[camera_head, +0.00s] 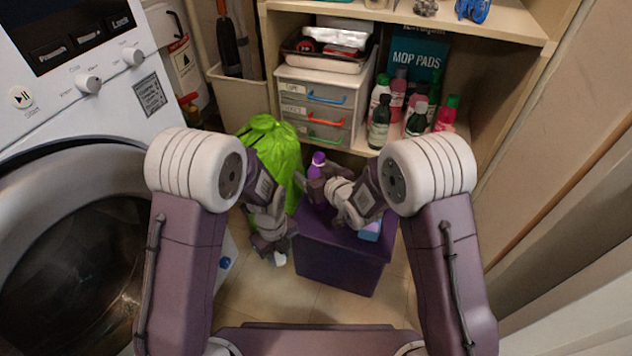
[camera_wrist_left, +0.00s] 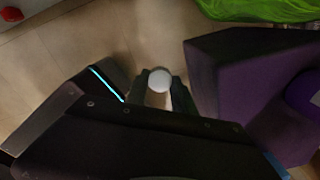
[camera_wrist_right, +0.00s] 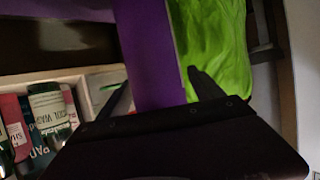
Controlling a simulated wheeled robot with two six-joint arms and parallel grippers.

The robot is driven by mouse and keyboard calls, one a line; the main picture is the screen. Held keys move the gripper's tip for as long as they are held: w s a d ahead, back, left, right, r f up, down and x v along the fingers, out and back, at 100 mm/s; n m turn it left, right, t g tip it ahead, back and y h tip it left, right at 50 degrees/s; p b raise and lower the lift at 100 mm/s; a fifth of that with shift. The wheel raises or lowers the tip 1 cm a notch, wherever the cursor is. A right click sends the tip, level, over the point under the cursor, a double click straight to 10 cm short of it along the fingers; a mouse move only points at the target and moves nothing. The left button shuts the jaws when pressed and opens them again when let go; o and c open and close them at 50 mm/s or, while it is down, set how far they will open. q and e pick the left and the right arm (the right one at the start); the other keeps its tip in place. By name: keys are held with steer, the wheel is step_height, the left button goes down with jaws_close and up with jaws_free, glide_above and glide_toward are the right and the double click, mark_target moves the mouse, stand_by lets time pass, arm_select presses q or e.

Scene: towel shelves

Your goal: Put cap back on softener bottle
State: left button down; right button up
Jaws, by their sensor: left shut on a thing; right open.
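My left gripper (camera_head: 277,250) is shut on a small white cap (camera_head: 280,259), low over the floor to the left of the purple stool. The round white cap also shows between the fingertips in the left wrist view (camera_wrist_left: 159,80). A purple softener bottle (camera_head: 316,166) stands on the stool, partly hidden by my right gripper. It fills the middle of the right wrist view (camera_wrist_right: 150,50) and shows at the right edge of the left wrist view (camera_wrist_left: 305,90). My right gripper (camera_wrist_right: 160,85) is open, with the bottle between its fingers; I cannot tell whether they touch.
The purple stool (camera_head: 340,262) has a light blue item (camera_head: 370,230) at its right side. A bright green bag (camera_head: 272,145) is behind. A washing machine (camera_head: 80,140) stands left. Shelves with drawers (camera_head: 315,105) and several bottles (camera_head: 380,122) are behind. Floor in front is free.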

jaws_close()
arm_select(q)
steer(key=shift+r, duration=0.1)
arm_select(e)
steer(key=shift+r, duration=0.15)
